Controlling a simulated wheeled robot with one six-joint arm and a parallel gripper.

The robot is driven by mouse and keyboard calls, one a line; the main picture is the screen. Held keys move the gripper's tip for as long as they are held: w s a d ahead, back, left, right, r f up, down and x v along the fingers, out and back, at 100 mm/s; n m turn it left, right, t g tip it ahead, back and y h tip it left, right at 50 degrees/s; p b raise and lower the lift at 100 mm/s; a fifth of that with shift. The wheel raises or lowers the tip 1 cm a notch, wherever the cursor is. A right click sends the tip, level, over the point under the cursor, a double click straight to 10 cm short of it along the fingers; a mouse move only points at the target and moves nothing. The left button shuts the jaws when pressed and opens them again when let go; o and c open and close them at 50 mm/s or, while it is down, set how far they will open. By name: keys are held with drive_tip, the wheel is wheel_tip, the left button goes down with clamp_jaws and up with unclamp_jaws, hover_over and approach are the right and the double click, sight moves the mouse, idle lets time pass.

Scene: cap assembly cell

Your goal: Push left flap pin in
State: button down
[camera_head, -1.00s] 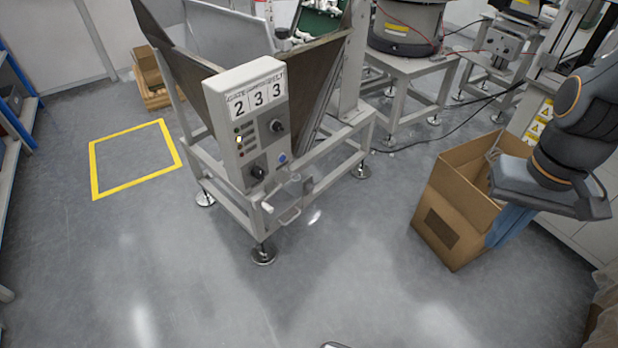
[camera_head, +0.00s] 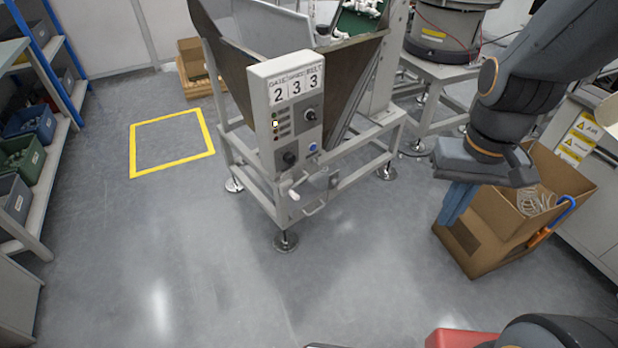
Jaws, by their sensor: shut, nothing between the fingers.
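My gripper (camera_head: 457,204) has blue fingers that point down, and it is shut and empty. It hangs at the right, in front of the left side of an open cardboard box (camera_head: 480,256), apart from the hopper machine (camera_head: 350,75). The machine's lower front, left of my gripper, has a small white peg-like part (camera_head: 293,195), a bar handle (camera_head: 315,209) and a small metal plate (camera_head: 333,182). I cannot tell which part is the left flap pin, nor how far in any pin sits.
The hopper's control panel (camera_head: 290,118) shows 2 3 3. A shelf (camera_head: 50,190) with bins stands at the left, near a yellow floor square (camera_head: 172,144). A red object (camera_head: 462,339) shows at the bottom edge. The floor in front of the machine is clear.

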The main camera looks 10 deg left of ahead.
drive_tip(key=w+f+n+t+b, duration=0.25)
drive_tip(key=w+f+b, duration=0.55)
drive_tip(key=w, duration=0.4)
drive_tip(key=w+f+n+t+b, duration=0.1)
drive_tip(key=w+f+t+b, duration=0.35)
drive_tip(key=w+f, duration=0.65)
drive_tip(key=w+a+f+n+t+y+b, duration=0.4)
drive_tip(key=w+a+f+y+b, duration=0.7)
drive_tip(key=a+b, duration=0.3)
drive_tip(key=shift+w+a+f+n+b, duration=0.2)
drive_tip(key=shift+w+f+n+b, duration=0.65)
drive_tip(key=shift+b, duration=0.35)
drive_tip(key=shift+s, duration=0.15)
